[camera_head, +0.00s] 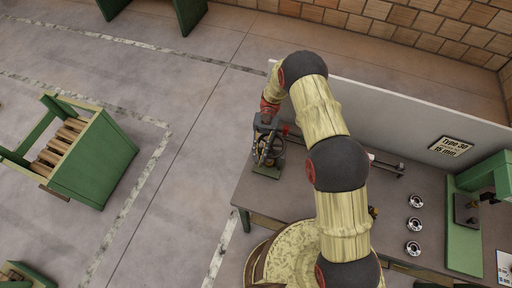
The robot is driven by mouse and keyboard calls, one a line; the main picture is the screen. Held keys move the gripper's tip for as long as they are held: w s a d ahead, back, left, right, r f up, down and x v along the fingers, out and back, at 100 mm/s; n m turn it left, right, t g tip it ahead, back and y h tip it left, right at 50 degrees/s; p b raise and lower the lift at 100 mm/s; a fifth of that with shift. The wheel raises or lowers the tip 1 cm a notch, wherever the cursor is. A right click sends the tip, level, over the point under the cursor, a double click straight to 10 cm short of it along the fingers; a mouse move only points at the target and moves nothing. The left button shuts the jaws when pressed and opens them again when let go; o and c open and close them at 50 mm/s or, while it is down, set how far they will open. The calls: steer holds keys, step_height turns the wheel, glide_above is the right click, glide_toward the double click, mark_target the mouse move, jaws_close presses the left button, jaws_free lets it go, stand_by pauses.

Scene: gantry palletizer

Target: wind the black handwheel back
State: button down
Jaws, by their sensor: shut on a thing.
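The black handwheel (271,149) stands on a small green base at the left end of the grey bench. My gripper (265,127) is at the wheel's upper left rim and is shut on the wheel. The gripper is small and dark here, so the exact place of its fingertips on the rim or a handle is hard to see.
The grey bench (400,189) has a pale back panel (400,110) with a "Type 30, 15 mm" sign (455,146). A rod (385,163) runs right from the wheel. Several metal rings (414,224) and a green press (464,215) lie right.

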steer(key=shift+s+d+n+h+p, duration=0.2)
steer(key=shift+n+h+p, duration=0.15)
steer(key=shift+h+p, duration=0.2)
steer(key=shift+s+d+n+h+p, duration=0.15)
steer(key=shift+n+h+p, duration=0.2)
steer(key=shift+h+p, duration=0.2)
steer(key=c, duration=1.9)
jaws_free()
steer(key=shift+o, duration=0.3)
steer(key=shift+w, duration=0.1)
